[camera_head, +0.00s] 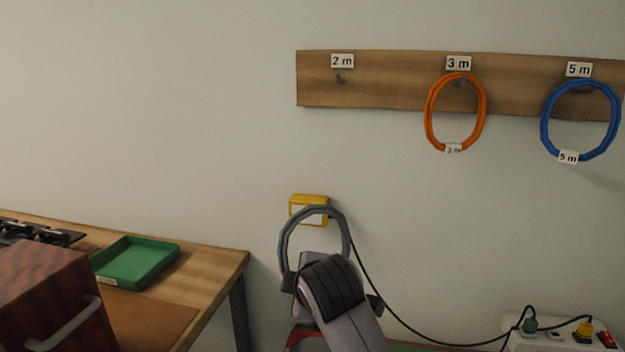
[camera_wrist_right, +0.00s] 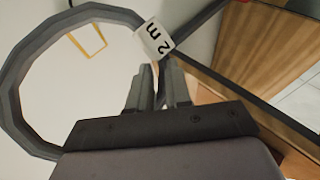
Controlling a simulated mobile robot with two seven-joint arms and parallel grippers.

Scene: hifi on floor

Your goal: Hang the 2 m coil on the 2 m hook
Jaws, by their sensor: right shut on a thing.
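The grey 2 m coil (camera_head: 285,240) is held up in front of the wall, below and left of the hook board. My right gripper (camera_wrist_right: 158,85) is shut on the coil at its white "2 m" tag (camera_wrist_right: 154,40). The coil (camera_wrist_right: 12,95) spreads to the left in the right wrist view. In the head view my right wrist hides the gripper's fingers and the coil's lower part. The 2 m hook (camera_head: 340,79) is empty, under its "2 m" label (camera_head: 342,61) at the board's left end. My left gripper is not in view.
An orange 3 m coil (camera_head: 428,112) and a blue 5 m coil (camera_head: 545,125) hang on the board (camera_head: 390,85). A yellow box (camera_head: 309,198) is behind the coil. A cable (camera_head: 385,302) runs to a white power strip (camera_head: 560,335). A green tray (camera_head: 140,262) sits on the left table.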

